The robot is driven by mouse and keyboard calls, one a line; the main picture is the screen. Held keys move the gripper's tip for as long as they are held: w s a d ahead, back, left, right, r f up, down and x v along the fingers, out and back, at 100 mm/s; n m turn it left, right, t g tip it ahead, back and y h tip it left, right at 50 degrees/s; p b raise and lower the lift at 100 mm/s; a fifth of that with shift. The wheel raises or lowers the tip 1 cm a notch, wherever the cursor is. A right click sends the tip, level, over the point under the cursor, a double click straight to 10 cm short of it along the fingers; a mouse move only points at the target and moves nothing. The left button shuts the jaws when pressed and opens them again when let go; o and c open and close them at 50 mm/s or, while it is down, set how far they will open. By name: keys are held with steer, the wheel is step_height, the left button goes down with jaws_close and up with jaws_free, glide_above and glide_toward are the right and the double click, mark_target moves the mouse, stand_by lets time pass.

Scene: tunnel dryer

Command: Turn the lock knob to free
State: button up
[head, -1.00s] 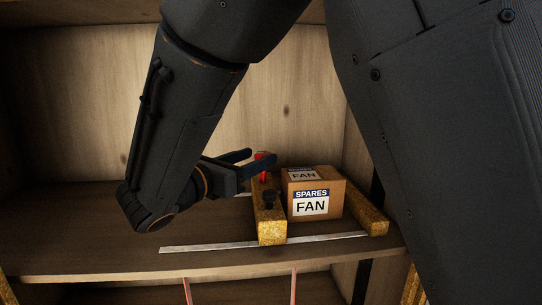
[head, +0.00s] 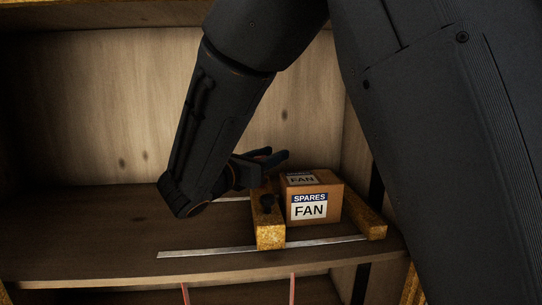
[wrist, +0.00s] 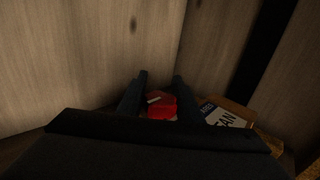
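A red knob (wrist: 161,104) with a white mark shows between my fingers in the wrist view. In the head view it is hidden behind my gripper. My gripper (head: 277,154) is open above the far part of the yellowish bar (head: 270,238). In the wrist view its two fingers (wrist: 160,77) stand apart on either side of the red knob; I cannot tell whether they touch it.
A cardboard box (head: 328,190) labelled SPARES FAN stands right of the bar, close to my fingers. A second yellowish bar (head: 367,222) lies right of the box. A metal strip (head: 210,250) runs along the shelf front. The shelf's left side (head: 90,230) is clear.

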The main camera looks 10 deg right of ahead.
mark_target(259, 156)
steer(key=c, duration=0.3)
steer(key=shift+n+t+y, duration=0.3)
steer(key=shift+y, duration=0.1)
steer(key=n+y, duration=0.1)
steer(key=t+y, duration=0.1)
steer(key=n+t+y, duration=0.1)
steer(key=shift+w+a+n, duration=0.3)
steer(key=n+t+y+b, duration=0.1)
steer(key=y, duration=0.1)
steer(key=n+t+y+b, duration=0.1)
steer(key=y, duration=0.1)
steer(key=shift+w+a+f+n, duration=0.2)
steer(key=shift+a+n, duration=0.1)
steer(key=shift+a, duration=0.1)
steer(key=n+y+b, duration=0.1)
steer(key=y+b, duration=0.1)
steer(key=a+n+y+b, duration=0.1)
steer(key=n+y+b, duration=0.1)
steer(key=b, duration=0.1)
steer(key=shift+w+t+y+b, duration=0.1)
steer(key=shift+t+y+b, duration=0.2)
steer(key=y+b, duration=0.1)
steer(key=n+y+b, duration=0.1)
steer(key=b, duration=0.1)
steer(key=shift+a+r, duration=0.1)
steer(key=shift+a, duration=0.2)
steer(key=shift+a+r+n+y+b, duration=0.1)
steer(key=shift+r+n+y+b, duration=0.05)
steer(key=shift+n+y+b, duration=0.3)
